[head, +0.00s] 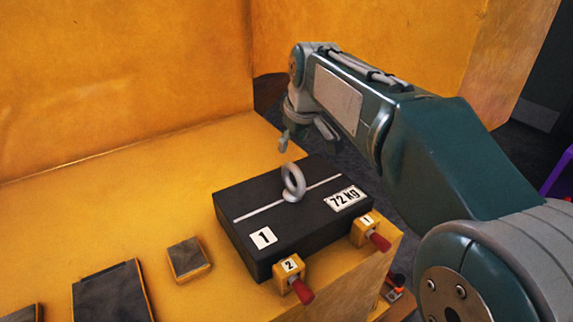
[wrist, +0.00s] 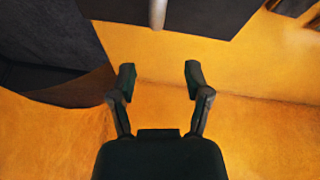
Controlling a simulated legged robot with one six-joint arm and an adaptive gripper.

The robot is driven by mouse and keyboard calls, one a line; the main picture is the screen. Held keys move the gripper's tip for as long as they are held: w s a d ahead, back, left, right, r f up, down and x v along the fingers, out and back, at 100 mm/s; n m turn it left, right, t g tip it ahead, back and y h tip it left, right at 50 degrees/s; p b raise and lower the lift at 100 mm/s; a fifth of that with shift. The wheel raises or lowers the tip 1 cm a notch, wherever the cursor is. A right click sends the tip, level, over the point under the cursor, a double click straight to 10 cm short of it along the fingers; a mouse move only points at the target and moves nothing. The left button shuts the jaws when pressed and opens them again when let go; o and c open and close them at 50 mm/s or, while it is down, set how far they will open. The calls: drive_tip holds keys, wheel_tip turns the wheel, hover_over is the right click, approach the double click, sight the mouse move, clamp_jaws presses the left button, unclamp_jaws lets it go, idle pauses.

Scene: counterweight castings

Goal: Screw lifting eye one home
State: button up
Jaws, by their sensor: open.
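A light grey lifting eye (head: 292,182) stands upright at about the middle of the black casting (head: 245,221), on its white line. The casting bears a "1" label and a "72 kg" plate. Whether the eye's collar touches the casting's top I cannot tell. My gripper (head: 307,138) is behind and above the eye, apart from it. In the wrist view my gripper (wrist: 160,78) is open with nothing between its fingers. Part of the eye (wrist: 157,12) shows there at the top edge, beyond the fingertips, against the dark casting (wrist: 205,14).
Two yellow blocks with red-ended pins, labelled 2 (head: 289,272) and 1 (head: 364,228), sit at the casting's front. A small dark-topped block (head: 188,258) and a larger dark pad (head: 112,294) lie left on the yellow bench (head: 110,205). Yellow walls (head: 120,70) stand behind.

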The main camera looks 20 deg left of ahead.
sight(290, 162)
drive_tip(key=x, duration=0.9)
drive_tip(key=shift+w+d+f, duration=0.1)
drive_tip(key=shift+d+f, duration=0.2)
drive_tip(key=shift+w+a+f, duration=0.1)
drive_tip(key=shift+a+f, duration=0.1)
drive_tip(key=shift+f, duration=0.1)
drive_tip(key=shift+d, duration=0.15)
